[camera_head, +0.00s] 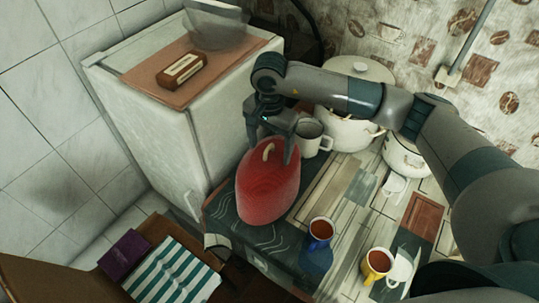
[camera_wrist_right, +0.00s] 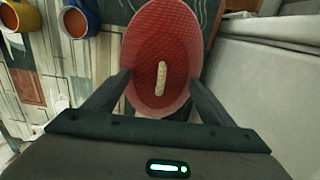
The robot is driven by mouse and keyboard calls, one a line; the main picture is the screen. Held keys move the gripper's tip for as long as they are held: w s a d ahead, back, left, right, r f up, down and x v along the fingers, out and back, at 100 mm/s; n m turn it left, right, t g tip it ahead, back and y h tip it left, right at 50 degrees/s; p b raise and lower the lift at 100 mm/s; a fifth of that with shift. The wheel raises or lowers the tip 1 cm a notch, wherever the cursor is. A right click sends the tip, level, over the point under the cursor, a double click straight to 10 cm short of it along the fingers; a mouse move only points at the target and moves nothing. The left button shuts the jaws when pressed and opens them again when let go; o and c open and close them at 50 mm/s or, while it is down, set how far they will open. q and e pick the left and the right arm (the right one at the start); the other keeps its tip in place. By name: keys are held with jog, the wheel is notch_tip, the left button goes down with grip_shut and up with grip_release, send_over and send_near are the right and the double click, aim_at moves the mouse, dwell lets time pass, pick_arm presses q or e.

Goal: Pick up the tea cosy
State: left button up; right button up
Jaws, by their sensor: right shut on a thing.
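The tea cosy (camera_head: 268,188) is a red, ribbed dome with a pale loop on top. It stands over the dark patterned cloth near the corner of the table, beside the white cabinet. My right gripper (camera_head: 270,150) comes down on it from above and is shut on it near the loop. In the right wrist view the tea cosy (camera_wrist_right: 165,45) lies between the two fingers of the gripper (camera_wrist_right: 160,90), with the loop in the middle. I cannot tell whether its underside touches the cloth. My left gripper is not in view.
A white mug (camera_head: 309,138) and a large enamel pot (camera_head: 345,130) stand close behind the tea cosy. A blue cup (camera_head: 320,233) and a yellow cup (camera_head: 376,264) hold brown liquid at the front. The white cabinet (camera_head: 195,140) stands close on the left.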

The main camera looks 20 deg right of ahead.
jog(key=shift+r+b, duration=0.3)
jog(key=shift+r, duration=0.15)
grip_shut()
notch_tip(320, 180, up, 8)
jog(key=b, duration=0.3)
jog(key=shift+r, duration=0.45)
